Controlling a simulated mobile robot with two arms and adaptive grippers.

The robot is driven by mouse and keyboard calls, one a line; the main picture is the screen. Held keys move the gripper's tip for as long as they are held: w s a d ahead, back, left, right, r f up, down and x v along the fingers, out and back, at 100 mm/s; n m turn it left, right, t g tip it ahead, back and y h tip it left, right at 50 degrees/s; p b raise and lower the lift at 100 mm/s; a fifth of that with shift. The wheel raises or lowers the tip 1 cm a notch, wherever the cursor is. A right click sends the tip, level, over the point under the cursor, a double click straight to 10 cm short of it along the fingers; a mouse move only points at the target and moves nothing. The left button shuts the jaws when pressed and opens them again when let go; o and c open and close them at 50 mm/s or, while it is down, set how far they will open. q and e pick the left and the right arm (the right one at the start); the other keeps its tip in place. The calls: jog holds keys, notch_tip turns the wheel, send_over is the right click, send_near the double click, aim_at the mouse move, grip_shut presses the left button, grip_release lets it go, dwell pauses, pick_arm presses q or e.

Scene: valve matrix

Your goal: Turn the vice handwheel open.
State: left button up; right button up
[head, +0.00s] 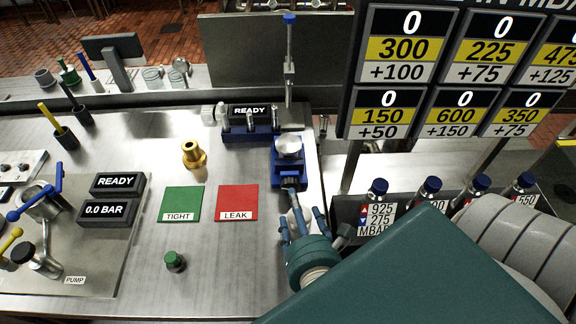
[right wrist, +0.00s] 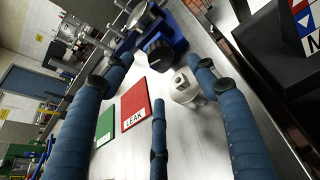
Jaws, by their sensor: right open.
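The blue vice (head: 284,170) stands near the right edge of the steel bench, with a round silver piece (head: 288,146) at its top. The vice (right wrist: 167,45) also shows ahead in the right wrist view. My left gripper is out of view.
A green TIGHT pad (head: 180,204) and a red LEAK pad (head: 237,203) lie left of the vice. A brass fitting (head: 193,154) and a green-capped part (head: 175,261) stand nearby. A rack of blue-capped bottles (head: 430,188) is right of the bench.

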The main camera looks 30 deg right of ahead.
aim_at(291, 186)
jog(key=shift+w+d, duration=0.15)
jog(key=shift+w, duration=0.2)
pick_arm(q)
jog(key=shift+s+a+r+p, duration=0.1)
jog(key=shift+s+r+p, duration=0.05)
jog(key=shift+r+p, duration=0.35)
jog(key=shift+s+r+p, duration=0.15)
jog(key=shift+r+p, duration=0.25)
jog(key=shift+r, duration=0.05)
pick_arm(e)
jog(key=x, duration=0.8)
jog(key=shift+w+d+f, duration=0.1)
jog(key=shift+w+f, duration=0.1)
jog(key=shift+w, duration=0.05)
jog(key=shift+w+f, duration=0.1)
jog(key=c, duration=1.1)
jog(key=p, duration=0.2)
jog(key=shift+r+n+h+p, duration=0.3)
jog(key=shift+r+p, duration=0.1)
jog(key=shift+f, duration=0.1)
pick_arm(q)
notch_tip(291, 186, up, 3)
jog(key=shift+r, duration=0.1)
pick_arm(e)
jog(key=shift+w+f, duration=0.1)
jog(key=shift+f, duration=0.05)
